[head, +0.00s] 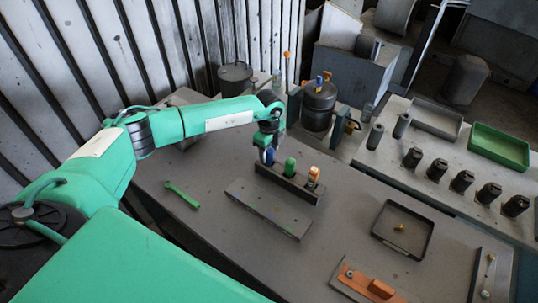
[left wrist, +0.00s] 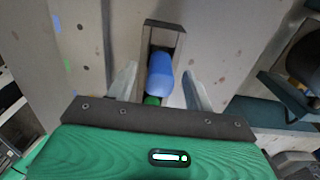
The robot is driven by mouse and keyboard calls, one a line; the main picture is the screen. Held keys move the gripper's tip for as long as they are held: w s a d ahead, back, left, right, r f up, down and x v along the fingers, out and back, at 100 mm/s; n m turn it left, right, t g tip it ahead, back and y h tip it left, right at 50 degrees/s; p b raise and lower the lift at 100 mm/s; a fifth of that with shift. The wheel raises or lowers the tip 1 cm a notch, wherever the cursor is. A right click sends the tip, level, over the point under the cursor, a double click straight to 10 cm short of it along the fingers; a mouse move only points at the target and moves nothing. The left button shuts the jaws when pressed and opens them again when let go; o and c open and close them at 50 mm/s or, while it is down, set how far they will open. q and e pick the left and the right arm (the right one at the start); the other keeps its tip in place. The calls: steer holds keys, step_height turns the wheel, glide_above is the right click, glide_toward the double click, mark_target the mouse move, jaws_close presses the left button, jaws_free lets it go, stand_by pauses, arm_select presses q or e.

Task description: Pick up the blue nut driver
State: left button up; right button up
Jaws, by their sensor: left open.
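The blue nut driver (head: 269,156) stands upright in the left end of a dark rack (head: 292,186), beside a green-handled driver (head: 290,167) and an orange-handled one (head: 313,176). My left gripper (head: 268,142) is right over the blue handle and partly covers it. In the left wrist view, the blue handle (left wrist: 159,75) shows between the two spread fingers of my left gripper (left wrist: 160,85), with a gap on each side. A bit of the green handle (left wrist: 152,100) shows below it. My right gripper is in neither view.
A grey plate with holes (head: 268,208) lies in front of the rack. A green wrench (head: 182,195) lies to the left. A black tray (head: 402,229) with a small brass part and an orange tool on a board (head: 370,284) are to the right. Bare table lies between them.

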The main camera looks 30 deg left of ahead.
arm_select(q)
jaws_close()
steer(key=shift+r, duration=0.1)
steer(key=shift+r+b, duration=0.3)
steer(key=shift+r, duration=0.15)
step_height(320, 180, up, 19)
steer(key=b, duration=0.6)
